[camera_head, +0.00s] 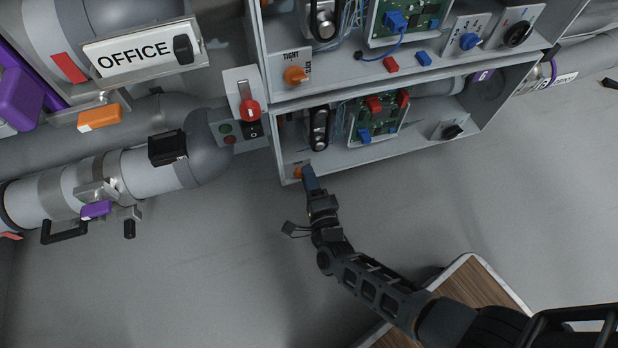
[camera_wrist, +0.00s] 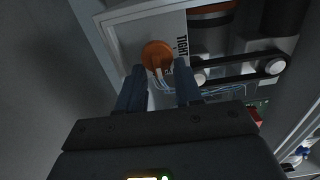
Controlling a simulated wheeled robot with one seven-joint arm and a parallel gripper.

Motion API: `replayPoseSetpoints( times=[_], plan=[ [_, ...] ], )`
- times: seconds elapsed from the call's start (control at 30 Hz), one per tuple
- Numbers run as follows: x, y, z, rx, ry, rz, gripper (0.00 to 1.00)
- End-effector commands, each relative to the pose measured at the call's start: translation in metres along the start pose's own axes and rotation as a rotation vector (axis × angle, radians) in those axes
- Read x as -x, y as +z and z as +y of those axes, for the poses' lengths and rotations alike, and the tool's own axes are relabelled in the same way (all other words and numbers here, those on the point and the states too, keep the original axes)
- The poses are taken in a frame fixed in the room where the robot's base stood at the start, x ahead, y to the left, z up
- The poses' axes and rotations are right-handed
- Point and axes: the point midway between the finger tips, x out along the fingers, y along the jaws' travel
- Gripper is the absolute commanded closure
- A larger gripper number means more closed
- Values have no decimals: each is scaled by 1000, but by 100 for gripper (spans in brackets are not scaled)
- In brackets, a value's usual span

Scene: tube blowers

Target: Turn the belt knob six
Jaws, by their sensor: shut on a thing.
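The orange belt knob (camera_head: 297,173) is at the lower left corner of the lower open cabinet, partly hidden by my gripper (camera_head: 308,172) in the head view. In the wrist view the round orange knob (camera_wrist: 157,50) sits on a pale panel beside the word TIGHT. My gripper (camera_wrist: 159,74) has one finger on each side of the knob's front grip and is shut on it. The fingers hide part of the grip. A black belt on rollers (camera_wrist: 237,76) is to the right of the knob.
The upper cabinet has a similar orange knob (camera_head: 294,75) marked TIGHT. A red-handled switch (camera_head: 250,108) is left of the cabinets. The lower cabinet holds a circuit board (camera_head: 378,117) and a black knob (camera_head: 452,132). Grey tubes (camera_head: 150,168) run at left. The floor below is mostly clear.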

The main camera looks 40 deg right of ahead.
Motion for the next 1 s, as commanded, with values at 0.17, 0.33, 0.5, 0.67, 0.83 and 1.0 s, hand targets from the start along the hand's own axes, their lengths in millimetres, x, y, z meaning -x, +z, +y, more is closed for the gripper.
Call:
replayPoseSetpoints(
  times=[0.17, 0.33, 0.5, 0.67, 0.83, 1.0],
  plan=[
    [2, 0, 2, 1, 4, -1, 96],
    [1, 0, 1, 2, 3, -1, 55],
    [1, 0, 1, 2, 2, -1, 55],
    [14, 0, 0, 2, 4, -3, 55],
    [42, 0, 0, 3, 5, -3, 55],
    [67, 0, 0, 2, 4, -2, 55]
  ],
)
